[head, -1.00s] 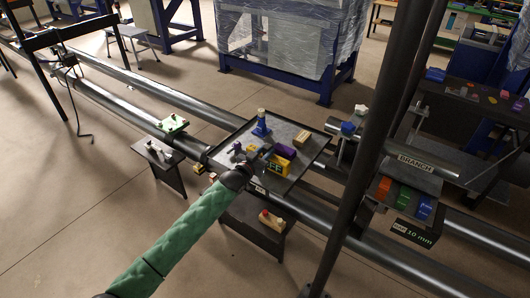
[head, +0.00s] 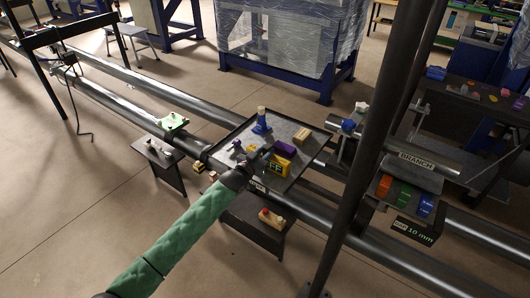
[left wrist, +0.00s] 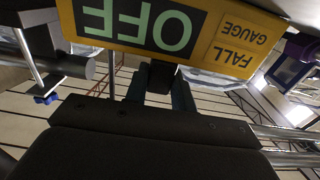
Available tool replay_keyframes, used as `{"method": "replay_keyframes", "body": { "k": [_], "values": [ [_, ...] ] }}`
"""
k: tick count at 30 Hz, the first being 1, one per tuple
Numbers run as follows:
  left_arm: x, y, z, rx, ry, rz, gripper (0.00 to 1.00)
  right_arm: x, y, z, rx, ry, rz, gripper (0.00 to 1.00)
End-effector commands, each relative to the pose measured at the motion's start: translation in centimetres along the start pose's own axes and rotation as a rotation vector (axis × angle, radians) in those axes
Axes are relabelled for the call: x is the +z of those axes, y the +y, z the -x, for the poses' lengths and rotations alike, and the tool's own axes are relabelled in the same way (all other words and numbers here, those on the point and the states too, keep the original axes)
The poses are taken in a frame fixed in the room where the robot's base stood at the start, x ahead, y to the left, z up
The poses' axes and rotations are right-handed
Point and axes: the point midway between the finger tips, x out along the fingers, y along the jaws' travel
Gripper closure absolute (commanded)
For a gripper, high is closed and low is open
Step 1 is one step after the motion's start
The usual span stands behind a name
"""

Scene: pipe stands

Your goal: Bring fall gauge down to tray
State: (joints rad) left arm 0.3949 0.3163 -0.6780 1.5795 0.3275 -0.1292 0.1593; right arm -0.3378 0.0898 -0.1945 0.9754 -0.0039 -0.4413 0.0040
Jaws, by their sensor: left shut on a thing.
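The yellow fall gauge (head: 279,167) shows over the front right part of the dark grey tray (head: 228,136). My left gripper (head: 262,160) reaches in from the front left and is shut on it. In the left wrist view the gauge (left wrist: 240,45) fills the top, upside down, with an "OFF" display and a "FALL GAUGE" label. The left gripper's fingers (left wrist: 161,82) meet its lower edge there. I cannot tell whether the gauge touches the tray. My right gripper is not in view.
On the tray stand a blue-and-white post (head: 261,122), a tan block (head: 302,135), a purple block (head: 285,148) and a small purple piece (head: 237,145). A dark upright post (head: 362,170) rises right of the tray. A low stand (head: 262,229) is in front.

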Motion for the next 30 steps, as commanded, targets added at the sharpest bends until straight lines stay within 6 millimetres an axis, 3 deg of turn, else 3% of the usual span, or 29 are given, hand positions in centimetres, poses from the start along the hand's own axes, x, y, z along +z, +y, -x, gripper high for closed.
{"method": "replay_keyframes", "body": {
  "k": [2, 3, 7, 17, 30],
  "values": [
    [0.1, 0.0, 0.0, 0.0, 0.001, 0.0, 1.0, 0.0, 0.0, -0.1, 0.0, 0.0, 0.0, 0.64],
    [0.1, 0.0, 0.0, 0.0, 0.001, 0.0, 0.73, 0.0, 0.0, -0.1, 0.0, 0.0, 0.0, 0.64],
    [0.1, 0.0, 0.0, 0.0, 0.001, 0.0, 0.49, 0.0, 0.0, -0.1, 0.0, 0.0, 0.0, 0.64],
    [0.1, 0.0, 0.3, 0.0, -0.001, 0.0, 0.49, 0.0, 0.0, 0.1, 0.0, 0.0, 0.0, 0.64],
    [0.0, 0.0, 3.8, 0.0, 0.0, 0.0, 0.49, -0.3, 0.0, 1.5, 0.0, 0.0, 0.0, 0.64]
  ]
}}
